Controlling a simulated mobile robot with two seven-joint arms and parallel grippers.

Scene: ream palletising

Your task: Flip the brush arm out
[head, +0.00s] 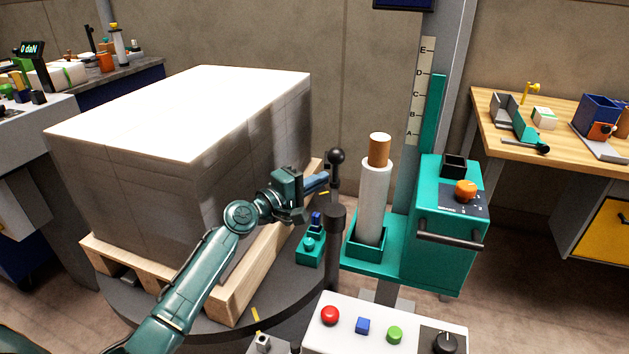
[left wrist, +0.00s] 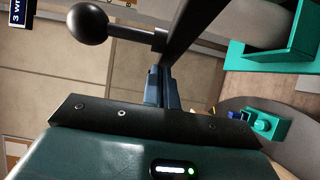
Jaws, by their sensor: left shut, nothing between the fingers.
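The brush arm is a dark bar with a black ball knob (head: 336,156) on a short stem, beside a dark post (head: 334,225) at the turntable's right edge. In the left wrist view the knob (left wrist: 88,22) and stem stick out sideways from the thick dark bar (left wrist: 195,32). My left gripper (head: 325,180) reaches in from the left, its fingertips close to the stem below the knob. Its fingers (left wrist: 156,86) are shut with nothing between them; I cannot tell whether they touch the bar. My right gripper is not in view.
A wrapped ream stack (head: 190,110) on a wooden pallet (head: 245,285) fills the turntable (head: 130,305) at left. A teal wrapping carriage (head: 440,225) with a film roll (head: 374,200) stands right. A button panel (head: 380,332) is in front. A small teal box (head: 310,250) sits near the post.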

